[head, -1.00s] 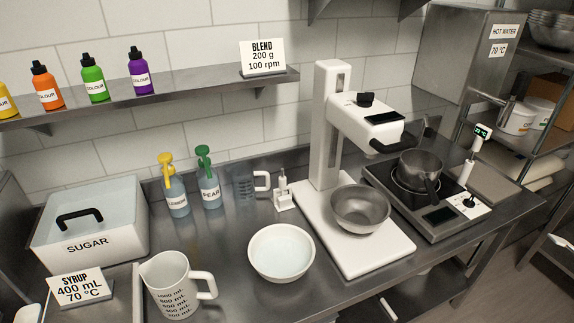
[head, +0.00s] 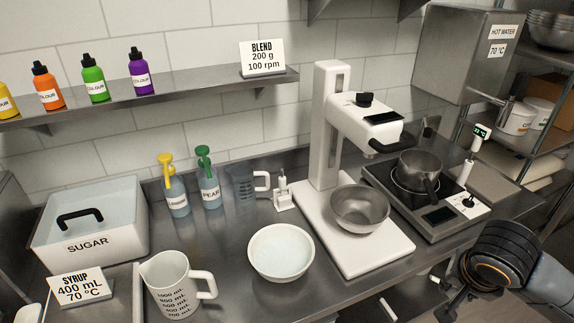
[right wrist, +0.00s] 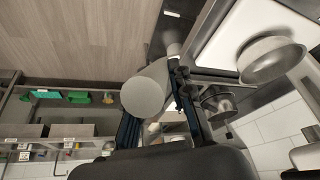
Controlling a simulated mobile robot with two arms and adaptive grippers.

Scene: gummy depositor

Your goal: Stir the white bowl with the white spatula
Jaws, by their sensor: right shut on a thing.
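The white bowl (head: 281,252) stands on the steel counter with a pale, nearly white content in it. My right gripper (head: 456,298) is low at the right, past the counter's front edge and well away from the bowl. In the right wrist view its fingers (right wrist: 158,95) are shut on a pale grey, round-ended thing (right wrist: 146,92), which looks like the white spatula; its far part is partly hidden. My left gripper is not in view.
A white stand mixer (head: 330,150) with a steel bowl (head: 361,207) stands right of the white bowl. A saucepan (head: 420,170) sits on the hot plate farther right. A measuring jug (head: 170,287) stands left of the bowl.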

